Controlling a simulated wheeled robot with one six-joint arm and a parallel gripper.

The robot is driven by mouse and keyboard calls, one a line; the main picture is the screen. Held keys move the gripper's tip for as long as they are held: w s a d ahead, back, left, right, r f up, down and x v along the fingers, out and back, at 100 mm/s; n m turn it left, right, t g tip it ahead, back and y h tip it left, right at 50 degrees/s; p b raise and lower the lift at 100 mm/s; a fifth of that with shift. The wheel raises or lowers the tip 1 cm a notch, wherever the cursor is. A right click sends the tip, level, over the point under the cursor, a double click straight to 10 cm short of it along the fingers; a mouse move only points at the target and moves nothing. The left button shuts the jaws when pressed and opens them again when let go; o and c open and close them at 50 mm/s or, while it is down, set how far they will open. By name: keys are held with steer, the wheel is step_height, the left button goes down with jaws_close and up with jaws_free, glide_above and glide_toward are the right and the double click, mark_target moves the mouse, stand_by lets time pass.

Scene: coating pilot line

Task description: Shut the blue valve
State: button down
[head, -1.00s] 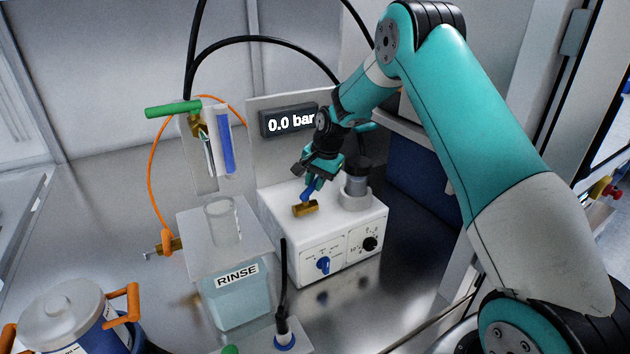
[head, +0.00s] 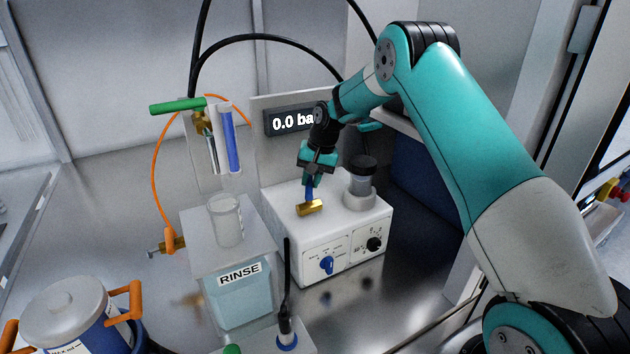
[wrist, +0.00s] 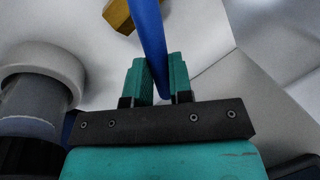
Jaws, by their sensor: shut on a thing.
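The blue valve has a brass body (head: 310,208) on top of the white box, with a blue lever (head: 309,193) rising from it, nearly upright in the head view. My gripper (head: 308,184) is shut on the blue lever from above. In the wrist view the blue lever (wrist: 149,35) passes between the two teal fingers of my gripper (wrist: 158,78). A corner of the brass body (wrist: 119,14) shows at the top there. The fingers partly hide the lever in the head view.
The box front has a blue knob (head: 327,265) and a black knob (head: 374,244). The gauge (head: 290,121) reads 0.0 bar. The RINSE container (head: 238,295) stands left.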

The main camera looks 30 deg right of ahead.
steer(key=n, duration=0.1)
steer(key=a+n, duration=0.1)
steer(key=n, duration=0.1)
steer(key=shift+w+a+g, duration=0.15)
steer(key=shift+w+g, duration=0.2)
steer(key=shift+g, duration=0.05)
steer(key=shift+w+a+n+g, duration=0.1)
steer(key=shift+a+n+g, duration=0.3)
steer(key=shift+n, duration=0.9)
steer(key=shift+a+r, duration=0.1)
steer(key=shift+a, duration=0.05)
steer(key=c, duration=1)
jaws_free()
steer(key=shift+r, duration=0.35)
steer(key=shift+d+p+v, duration=0.2)
steer(key=shift+p+v, duration=1.4)
steer(key=shift+v, duration=2.55)
steer(key=shift+d+p+v, duration=0.15)
steer(key=shift+p+v, duration=1.45)
steer(key=shift+v, duration=2.6)
